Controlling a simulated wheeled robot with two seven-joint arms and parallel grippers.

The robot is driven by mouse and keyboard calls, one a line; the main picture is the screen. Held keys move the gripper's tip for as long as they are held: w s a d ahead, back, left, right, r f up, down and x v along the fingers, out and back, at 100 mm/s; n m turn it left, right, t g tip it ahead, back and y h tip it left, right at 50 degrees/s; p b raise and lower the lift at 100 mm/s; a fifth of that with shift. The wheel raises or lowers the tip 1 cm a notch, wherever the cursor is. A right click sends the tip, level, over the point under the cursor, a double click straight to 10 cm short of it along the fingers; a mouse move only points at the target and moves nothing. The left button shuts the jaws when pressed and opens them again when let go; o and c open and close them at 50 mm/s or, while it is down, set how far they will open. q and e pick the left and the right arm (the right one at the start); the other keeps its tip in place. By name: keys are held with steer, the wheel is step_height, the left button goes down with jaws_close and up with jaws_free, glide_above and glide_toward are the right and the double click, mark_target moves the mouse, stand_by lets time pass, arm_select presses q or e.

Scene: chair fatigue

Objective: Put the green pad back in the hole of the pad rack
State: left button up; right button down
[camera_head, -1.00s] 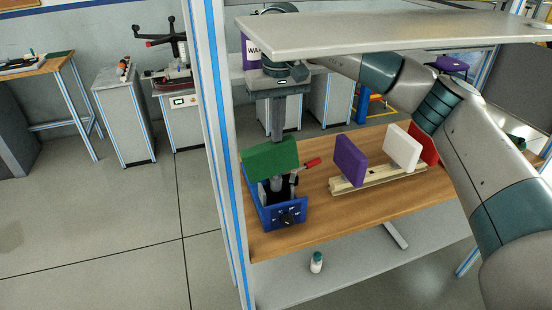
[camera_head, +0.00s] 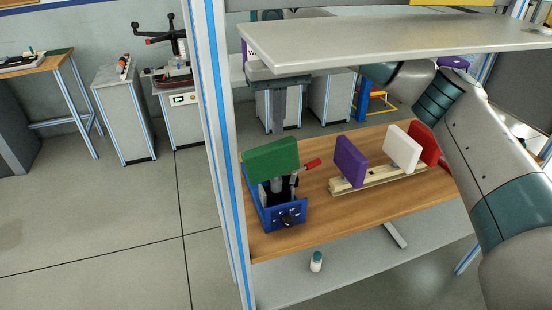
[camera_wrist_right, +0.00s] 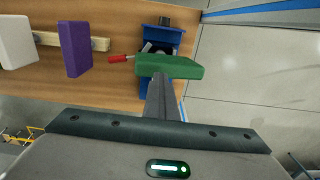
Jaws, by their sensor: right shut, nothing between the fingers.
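The green pad (camera_head: 271,160) stands over a blue box-like tool holder (camera_head: 281,212) at the left of the wooden table. It also shows in the wrist view (camera_wrist_right: 169,66). The pad rack (camera_head: 379,180) is a pale wooden rail to the right, carrying a purple pad (camera_head: 350,161), a white pad (camera_head: 402,149) and a red pad (camera_head: 424,144). My right gripper (camera_head: 279,127) points down at the green pad's upper edge. Its fingers (camera_wrist_right: 163,98) are shut with nothing between them. Whether the tips touch the pad is unclear. My left gripper is out of view.
A grey shelf (camera_head: 390,36) overhangs the table and hides part of my right arm. A blue-striped post (camera_head: 217,140) stands left of the table. A red-handled tool (camera_head: 311,165) sticks out beside the green pad. Bare table top (camera_head: 340,213) lies in front of the rack.

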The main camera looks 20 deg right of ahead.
steer(key=shift+r, duration=0.35)
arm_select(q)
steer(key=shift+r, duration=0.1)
arm_select(e)
steer(key=shift+w, duration=0.1)
steer(key=c, duration=2)
jaws_free()
steer(key=shift+c, duration=0.2)
